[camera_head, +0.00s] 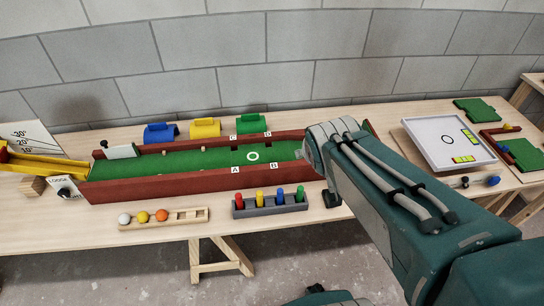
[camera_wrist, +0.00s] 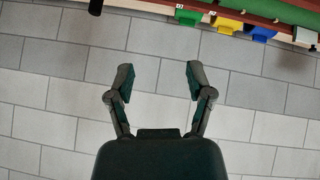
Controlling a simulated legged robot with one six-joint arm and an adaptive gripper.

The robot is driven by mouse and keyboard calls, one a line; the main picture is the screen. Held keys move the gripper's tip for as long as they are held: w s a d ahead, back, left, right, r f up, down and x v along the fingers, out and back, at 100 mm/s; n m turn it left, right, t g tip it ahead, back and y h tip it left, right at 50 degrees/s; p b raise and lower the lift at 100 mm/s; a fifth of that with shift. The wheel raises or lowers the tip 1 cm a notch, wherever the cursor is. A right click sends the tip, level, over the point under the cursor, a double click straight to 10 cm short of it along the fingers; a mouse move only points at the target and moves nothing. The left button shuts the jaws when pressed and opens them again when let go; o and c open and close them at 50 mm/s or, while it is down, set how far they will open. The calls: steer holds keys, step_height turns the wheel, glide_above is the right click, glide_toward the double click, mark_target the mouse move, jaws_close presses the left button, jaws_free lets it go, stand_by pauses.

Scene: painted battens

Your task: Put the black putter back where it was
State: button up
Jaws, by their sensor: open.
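No thing in view is clearly the black putter. A small black-topped piece (camera_head: 104,144) stands at the left end of the green lane, beside a pale block (camera_head: 122,151). A dark block (camera_head: 331,198) sits on the table near my arm. In the wrist view a black rounded end (camera_wrist: 95,6) is cut off by the top edge; I cannot tell what it is. My gripper (camera_wrist: 160,80) is open and empty, with grey wall behind its fingers. In the head view my arm hides the fingers and the right part of the lane.
The red-walled green lane (camera_head: 130,187) lies along the table (camera_head: 70,232). In front are a wooden ball holder (camera_head: 190,216) and a grey peg rack (camera_head: 262,210). Blue (camera_head: 160,133) and yellow (camera_head: 205,128) blocks stand behind. A white tray (camera_head: 420,135) is at right.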

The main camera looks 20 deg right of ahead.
steer(key=s+a+r+n+g+y, duration=0.1)
steer(key=s+a+g+y, duration=0.1)
steer(key=s+a, duration=0.7)
steer(key=shift+a+r+y, duration=0.3)
steer(key=shift+y, duration=0.3)
